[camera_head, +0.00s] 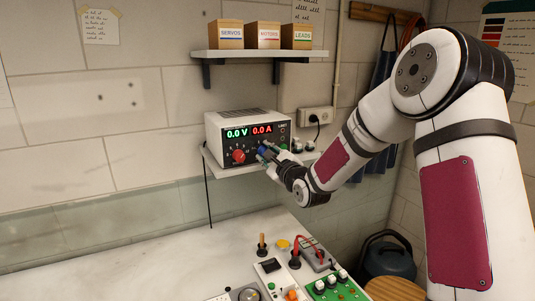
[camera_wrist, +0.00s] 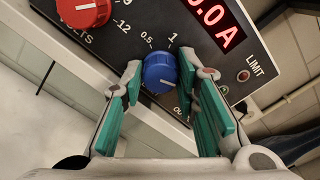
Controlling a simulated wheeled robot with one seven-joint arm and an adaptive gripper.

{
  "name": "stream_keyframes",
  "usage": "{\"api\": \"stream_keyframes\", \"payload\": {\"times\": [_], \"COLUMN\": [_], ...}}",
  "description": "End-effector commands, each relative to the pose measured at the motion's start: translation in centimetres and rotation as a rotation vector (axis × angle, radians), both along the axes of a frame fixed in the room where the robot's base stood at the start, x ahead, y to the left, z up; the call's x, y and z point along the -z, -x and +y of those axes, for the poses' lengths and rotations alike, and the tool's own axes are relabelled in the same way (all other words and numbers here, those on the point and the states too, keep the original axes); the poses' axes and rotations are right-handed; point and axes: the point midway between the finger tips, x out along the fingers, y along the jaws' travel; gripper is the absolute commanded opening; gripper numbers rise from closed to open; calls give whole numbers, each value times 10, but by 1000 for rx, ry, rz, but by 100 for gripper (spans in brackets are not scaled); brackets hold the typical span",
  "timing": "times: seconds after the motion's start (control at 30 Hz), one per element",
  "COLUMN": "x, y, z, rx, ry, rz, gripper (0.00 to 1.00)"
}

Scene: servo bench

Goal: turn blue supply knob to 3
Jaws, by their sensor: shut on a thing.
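The blue knob (camera_wrist: 159,72) sits on the dark front panel of the power supply (camera_head: 219,122). In the wrist view the marks 0.5 and 1 show beside it; other marks are hidden by my fingers. A small pale mark shows on the knob's lower side, but I cannot read the setting. My gripper (camera_wrist: 161,80) is shut on the blue knob, one green-padded finger on each side. In the head view my gripper (camera_head: 268,153) reaches the panel from the right and partly covers the knob. The displays read 0.0 V and 0.0 A.
A red knob (camera_wrist: 84,10) is left of the blue one. The supply stands on a wall shelf (camera_head: 232,171), below another shelf (camera_head: 258,54) with three labelled boxes. A socket (camera_head: 316,117) is to the right. The bench (camera_head: 140,262) below holds several parts; its left side is clear.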

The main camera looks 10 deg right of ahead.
Motion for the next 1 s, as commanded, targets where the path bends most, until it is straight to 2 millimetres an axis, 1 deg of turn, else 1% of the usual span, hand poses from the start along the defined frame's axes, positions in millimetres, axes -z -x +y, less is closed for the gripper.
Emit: {"api": "stream_keyframes", "payload": {"times": [0.37, 0.4, 0.47, 0.5, 0.83, 0.93, 1.0], "x": [-1, -1, -1, 0, 0, 0, 0], "y": [-1, -1, -1, -1, 2, 10, 20], "z": [-1, -2, -1, -1, -1, -3, -5], "rx": [4, 4, 3, 3, 1, 2, 2], "ry": [-7, -7, -7, -6, -5, -5, -5], "rz": [-1, -1, 0, 0, 1, 2, 2], "gripper": [0, 30, 44, 49, 49, 49, 49]}}
